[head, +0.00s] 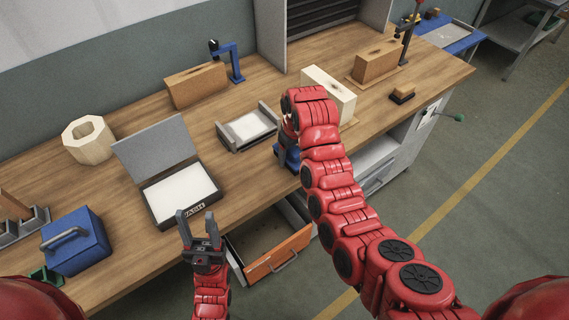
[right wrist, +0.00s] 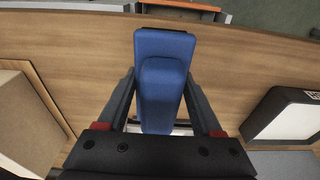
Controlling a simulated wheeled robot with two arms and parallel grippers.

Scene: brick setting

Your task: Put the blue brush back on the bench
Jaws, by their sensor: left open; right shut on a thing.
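The blue brush (right wrist: 163,75) is between the two fingers of my right gripper (right wrist: 161,100) in the right wrist view, with bench wood behind it. In the head view a blue part of the brush (head: 288,157) shows beside my right arm, near the bench's front edge and behind the open drawer. My right gripper is shut on it, mostly hidden there by my own arm. I cannot tell whether the brush touches the bench. My left gripper (head: 197,217) is open and empty, in front of the bench edge. The wooden bench (head: 115,212) runs across the head view.
An open drawer (head: 279,257) with an orange front juts out below the bench. A lidded box with a white pad (head: 182,193) and a grey tray (head: 247,127) stand left of the brush. A pale block (head: 330,90) stands behind my right arm. A blue toolbox (head: 76,243) is at left.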

